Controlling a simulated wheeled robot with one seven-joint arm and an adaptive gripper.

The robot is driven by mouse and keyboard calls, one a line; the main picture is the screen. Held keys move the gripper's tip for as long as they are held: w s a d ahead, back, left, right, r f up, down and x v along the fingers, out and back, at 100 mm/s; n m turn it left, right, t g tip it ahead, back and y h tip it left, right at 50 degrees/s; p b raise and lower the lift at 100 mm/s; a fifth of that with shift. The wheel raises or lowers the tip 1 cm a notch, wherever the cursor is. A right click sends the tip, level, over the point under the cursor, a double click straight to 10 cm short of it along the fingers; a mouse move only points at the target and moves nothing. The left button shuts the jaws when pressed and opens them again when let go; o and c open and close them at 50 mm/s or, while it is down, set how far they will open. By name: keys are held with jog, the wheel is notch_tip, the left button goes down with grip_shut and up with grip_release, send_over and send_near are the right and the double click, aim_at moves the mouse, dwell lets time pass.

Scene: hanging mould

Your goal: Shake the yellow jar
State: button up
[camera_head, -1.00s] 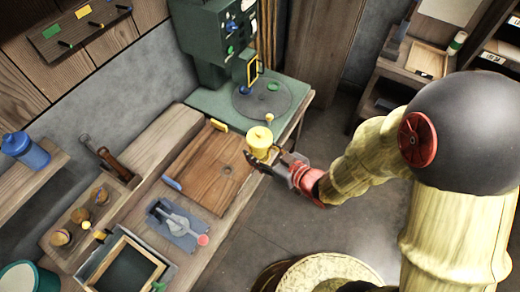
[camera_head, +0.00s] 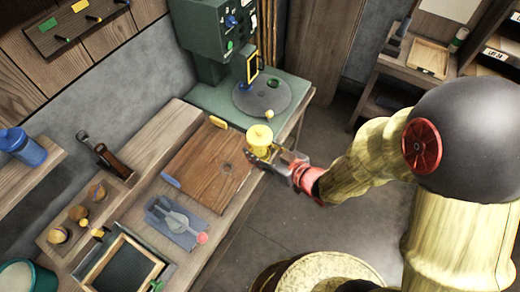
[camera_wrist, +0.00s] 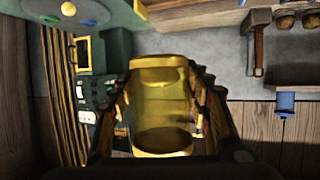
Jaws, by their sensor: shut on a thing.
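The yellow jar (camera_head: 259,138) is in my gripper (camera_head: 262,153), near the far right corner of the wooden board on the bench. In the head view the jar looks upright, with its lid on top. In the wrist view the jar (camera_wrist: 163,105) fills the middle, see-through and yellow, with a finger of my gripper (camera_wrist: 165,110) on each side. My gripper is shut on it. Whether the jar touches the board or is held just above it I cannot tell.
The wooden board (camera_head: 205,170) lies on the bench. A green machine with a round grey plate (camera_head: 262,97) stands beyond the jar. Open floor lies right of the bench.

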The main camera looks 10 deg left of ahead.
aim_at(260, 144)
notch_tip(260, 144, up, 3)
jog(key=shift+r+p, duration=0.15)
jog(key=shift+p, duration=0.65)
jog(key=shift+f, duration=0.25)
notch_tip(260, 144, down, 7)
jog(key=b, duration=0.6)
jog(key=shift+r, duration=0.15)
notch_tip(260, 144, up, 7)
jog(key=p, duration=0.5)
notch_tip(260, 144, down, 7)
jog(key=b, duration=0.5)
jog(key=shift+b, duration=0.4)
